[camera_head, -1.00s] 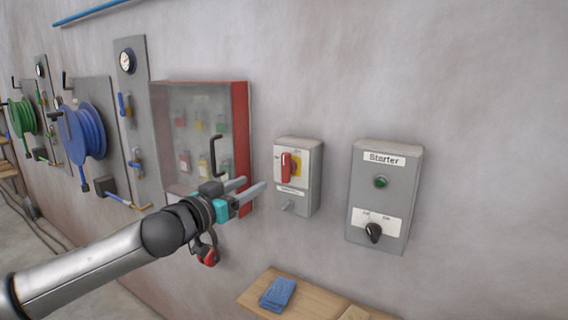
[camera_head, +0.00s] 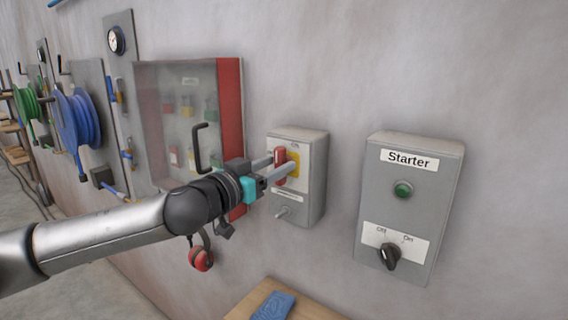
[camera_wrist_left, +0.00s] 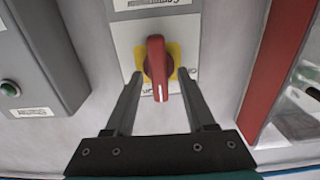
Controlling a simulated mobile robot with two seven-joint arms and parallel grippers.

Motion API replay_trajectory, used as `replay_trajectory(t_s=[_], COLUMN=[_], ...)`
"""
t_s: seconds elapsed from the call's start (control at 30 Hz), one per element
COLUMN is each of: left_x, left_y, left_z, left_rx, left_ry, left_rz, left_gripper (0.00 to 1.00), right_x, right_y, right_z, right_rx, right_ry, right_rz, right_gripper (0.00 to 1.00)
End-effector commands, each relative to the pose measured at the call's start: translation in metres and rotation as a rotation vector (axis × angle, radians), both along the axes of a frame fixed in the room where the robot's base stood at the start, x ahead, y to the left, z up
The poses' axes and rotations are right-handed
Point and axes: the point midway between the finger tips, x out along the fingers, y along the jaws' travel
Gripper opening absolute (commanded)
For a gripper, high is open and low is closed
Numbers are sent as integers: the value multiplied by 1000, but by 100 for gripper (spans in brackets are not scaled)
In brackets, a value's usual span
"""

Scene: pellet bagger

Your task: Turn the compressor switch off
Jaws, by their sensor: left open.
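The compressor switch (camera_head: 280,153) is a red handle on a yellow plate, on the front of a small grey box (camera_head: 313,185) on the wall. The handle stands upright. It also shows in the left wrist view (camera_wrist_left: 157,65), with a white mark at its lower end there. My left gripper (camera_head: 281,166) is open at the box front and partly covers the switch in the head view. In the wrist view its fingertips (camera_wrist_left: 158,80) lie one on each side of the handle, with gaps. Contact with the plate cannot be told. My right gripper is not in view.
The grey Starter box (camera_head: 408,205) with a green button and black knob is to the right. A red-framed clear cabinet (camera_head: 231,120) with a black handle is close on the left. A wooden shelf with a blue cloth (camera_head: 273,306) is below.

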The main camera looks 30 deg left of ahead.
Motion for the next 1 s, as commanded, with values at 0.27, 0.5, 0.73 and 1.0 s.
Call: replay_trajectory(t_s=[0.27,0.5,0.73,1.0], left_x=[-1,-1,-1,-1], left_y=[-1,-1,0,0], left_z=[0,0,0,0], left_rx=[0,0,0,0], left_ry=[0,0,0,-1], left_rz=[1,1,1,1], left_gripper=[55,39,13,0], right_x=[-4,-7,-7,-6], right_y=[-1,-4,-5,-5], right_z=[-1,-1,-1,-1], right_rx=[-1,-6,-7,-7], right_ry=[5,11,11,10], right_rz=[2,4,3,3], right_gripper=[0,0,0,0])
